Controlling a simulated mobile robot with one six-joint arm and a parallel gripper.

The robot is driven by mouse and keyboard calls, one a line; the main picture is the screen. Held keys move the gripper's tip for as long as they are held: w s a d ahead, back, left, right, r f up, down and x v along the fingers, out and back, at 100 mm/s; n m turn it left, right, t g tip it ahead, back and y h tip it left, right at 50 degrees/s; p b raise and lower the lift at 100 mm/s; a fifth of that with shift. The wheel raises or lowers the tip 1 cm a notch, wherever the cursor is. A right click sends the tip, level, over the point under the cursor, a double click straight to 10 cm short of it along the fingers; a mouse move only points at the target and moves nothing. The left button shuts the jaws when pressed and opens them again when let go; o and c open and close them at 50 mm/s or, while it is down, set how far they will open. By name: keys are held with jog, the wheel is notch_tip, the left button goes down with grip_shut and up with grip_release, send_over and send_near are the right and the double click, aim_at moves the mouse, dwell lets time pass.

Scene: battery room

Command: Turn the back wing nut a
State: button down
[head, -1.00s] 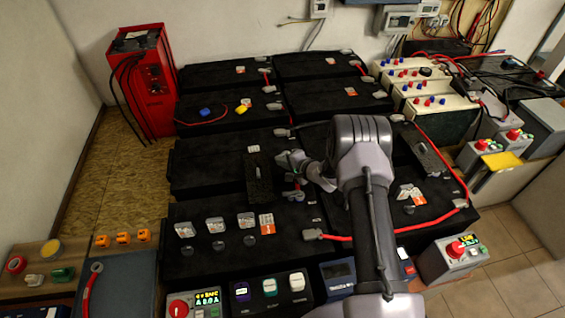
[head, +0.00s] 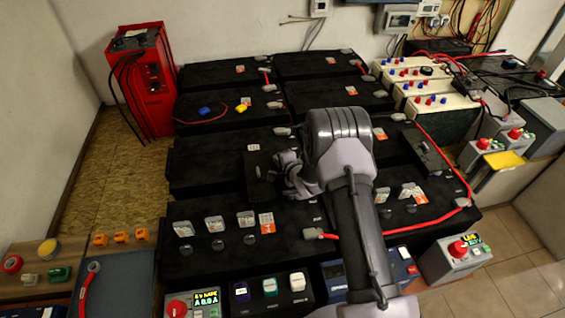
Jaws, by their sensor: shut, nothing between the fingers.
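My gripper (head: 279,172) is at the middle of the battery bank, just right of a small upright black block (head: 258,178) on the batteries. Its fingers are small and dark in this view; they look shut, with nothing held. My own arm covers the area right of the gripper. I cannot make out a wing nut there, nor tell whether the fingers touch the block. A similar black block (head: 427,156) stands further right on the batteries.
A red cable (head: 440,150) runs along the right side of the bank. A red charger (head: 146,85) stands at the back left. Blue (head: 204,110) and yellow (head: 242,107) pieces lie on a back battery. Switch boxes line the front. Floor at left is clear.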

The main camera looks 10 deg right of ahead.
jog(key=shift+w+a+b, duration=0.25)
jog(key=shift+a+b, duration=0.15)
jog(key=shift+b, duration=0.2)
dwell(0.3)
jog(key=shift+s+d, duration=0.1)
jog(key=shift+d, duration=0.7)
jog(key=p+v, duration=0.5)
jog(key=v, duration=1.2)
jog(key=s+d+r+n+g+h, duration=0.1)
jog(key=s+r+n+h, duration=0.15)
jog(key=r, duration=0.75)
jog(key=s+d+r+n+g+h, duration=0.15)
jog(key=s+r, duration=0.25)
jog(key=r, duration=0.6)
jog(key=s+a+r+n+g+y, duration=0.1)
jog(key=s+a+r+n, duration=0.1)
jog(key=s, duration=0.6)
jog(key=s+a+r+n+g+y, duration=0.1)
jog(key=s+a+r+n, duration=0.1)
jog(key=s+a+r, duration=0.2)
jog(key=s+a+r+n+g+y, duration=0.1)
jog(key=s+a+r+n, duration=0.1)
jog(key=s, duration=0.9)
jog(key=shift+s+a+r+n, duration=0.3)
jog(key=shift+a+r+n, duration=0.1)
jog(key=shift+a+r, duration=0.25)
